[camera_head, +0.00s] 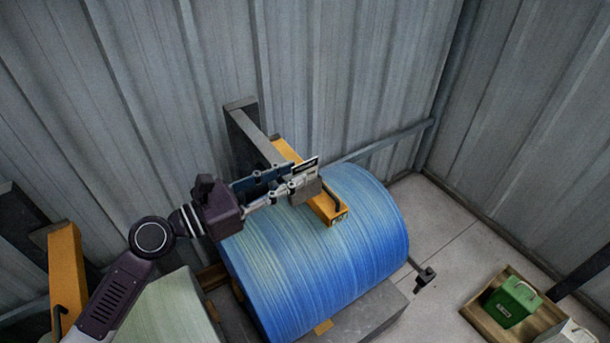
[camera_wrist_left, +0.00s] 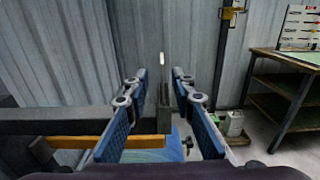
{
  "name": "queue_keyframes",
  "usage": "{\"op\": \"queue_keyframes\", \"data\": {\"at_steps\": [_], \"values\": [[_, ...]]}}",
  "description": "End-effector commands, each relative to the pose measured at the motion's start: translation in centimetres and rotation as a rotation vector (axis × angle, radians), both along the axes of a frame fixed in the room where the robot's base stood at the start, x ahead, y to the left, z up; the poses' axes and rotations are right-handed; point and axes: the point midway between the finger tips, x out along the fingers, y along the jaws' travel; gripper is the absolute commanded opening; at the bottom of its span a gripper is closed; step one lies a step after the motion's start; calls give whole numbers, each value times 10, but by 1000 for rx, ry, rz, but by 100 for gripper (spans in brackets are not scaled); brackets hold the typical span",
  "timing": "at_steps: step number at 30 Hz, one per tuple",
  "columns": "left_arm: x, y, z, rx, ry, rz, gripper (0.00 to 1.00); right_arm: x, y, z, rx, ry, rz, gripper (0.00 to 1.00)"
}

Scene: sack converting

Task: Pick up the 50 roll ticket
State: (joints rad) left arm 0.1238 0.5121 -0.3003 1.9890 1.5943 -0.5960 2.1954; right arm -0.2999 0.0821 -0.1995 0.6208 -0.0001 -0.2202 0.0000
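A small white card with a dark printed strip (camera_head: 305,166), which may be the 50 roll ticket, shows at the tip of my left gripper (camera_head: 303,178), above the yellow bar on the big blue roll (camera_head: 310,260). I cannot read its number or tell whether it touches a finger. In the left wrist view the gripper's (camera_wrist_left: 160,88) two blue-padded fingers stand apart, with a clear gap between them. A thin pale upright strip (camera_wrist_left: 163,58) shows in line with that gap; I cannot tell what it is. My right gripper is not in view.
A pale green roll (camera_head: 165,310) lies at the lower left, near another yellow bar (camera_head: 66,270). A wooden tray (camera_head: 480,320) with a green box (camera_head: 513,302) is at the lower right. Corrugated walls close in behind. A workbench (camera_wrist_left: 290,60) stands at the wrist view's right.

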Motion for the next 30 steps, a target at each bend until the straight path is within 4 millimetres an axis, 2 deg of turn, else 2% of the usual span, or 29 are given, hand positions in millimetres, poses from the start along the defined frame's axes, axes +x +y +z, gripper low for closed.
{"op": "queue_keyframes", "data": {"at_steps": [3, 7, 16, 22, 30], "values": [[8, -19, 3, -3, 1, -1, 23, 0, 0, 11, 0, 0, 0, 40], [17, -31, 1, 0, -1, 0, 23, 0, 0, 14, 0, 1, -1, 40], [19, -35, -1, 2, -1, 0, 23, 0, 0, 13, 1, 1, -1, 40], [19, -35, -1, 2, -1, 0, 1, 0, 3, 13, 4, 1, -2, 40], [19, -35, -1, 2, -1, 0, 0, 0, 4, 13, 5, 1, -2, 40]]}}
